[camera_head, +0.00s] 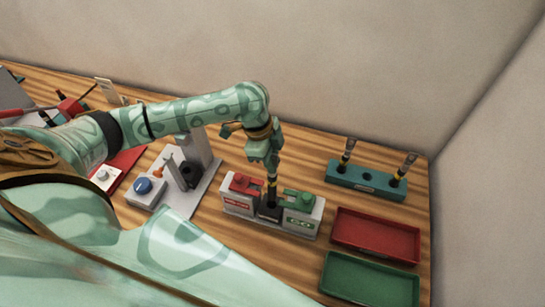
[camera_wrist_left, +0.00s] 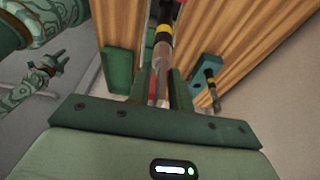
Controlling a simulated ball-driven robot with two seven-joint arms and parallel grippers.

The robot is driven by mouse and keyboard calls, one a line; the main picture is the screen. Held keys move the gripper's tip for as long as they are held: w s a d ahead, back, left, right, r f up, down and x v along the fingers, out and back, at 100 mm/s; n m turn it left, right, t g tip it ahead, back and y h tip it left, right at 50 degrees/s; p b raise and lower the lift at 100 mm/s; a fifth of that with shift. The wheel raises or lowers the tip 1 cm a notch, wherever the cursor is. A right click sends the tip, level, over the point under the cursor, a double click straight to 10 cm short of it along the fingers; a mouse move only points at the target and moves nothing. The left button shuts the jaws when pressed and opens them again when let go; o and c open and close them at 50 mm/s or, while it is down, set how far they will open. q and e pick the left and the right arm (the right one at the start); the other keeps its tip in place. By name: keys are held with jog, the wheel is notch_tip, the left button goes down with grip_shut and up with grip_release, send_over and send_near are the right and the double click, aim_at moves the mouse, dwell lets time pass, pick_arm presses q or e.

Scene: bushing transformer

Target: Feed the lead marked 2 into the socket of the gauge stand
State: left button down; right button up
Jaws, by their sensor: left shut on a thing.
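My left gripper (camera_head: 268,160) points down over the stand with the red and green blocks, which I take as the gauge stand (camera_head: 240,209). It is shut on a lead (camera_head: 272,187) with dark and yellow bands, held about upright. The lead's lower end meets the dark middle part of the stand; I cannot tell whether it is inside the socket. In the left wrist view the lead (camera_wrist_left: 163,50) runs between the fingers (camera_wrist_left: 163,90). No number on it is readable. What looks like my right gripper (camera_wrist_left: 45,70) is small at the left there; its jaws are unclear.
A teal rack (camera_head: 367,182) at the right holds two more upright leads. A red tray (camera_head: 375,236) and a green tray (camera_head: 368,282) lie in front of it. A grey device with a blue knob (camera_head: 145,186) stands to the left. A wall is behind the table.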

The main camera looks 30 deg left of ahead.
pick_arm(q)
jog(key=shift+r+p, duration=0.15)
jog(key=shift+p, duration=0.35)
jog(key=shift+f+b, duration=0.65)
jog(key=shift+f, duration=1.6)
jog(key=shift+f+b, duration=1.2)
jog(key=shift+f, duration=1.2)
jog(key=c, duration=1.2)
grip_release()
jog(key=shift+a, duration=0.1)
notch_tip(320, 180, up, 16)
send_over(271, 179)
jog(key=a, duration=0.5)
jog(key=shift+w+f+p, duration=0.1)
jog(key=shift+f+p, duration=0.05)
jog(key=shift+p, duration=0.15)
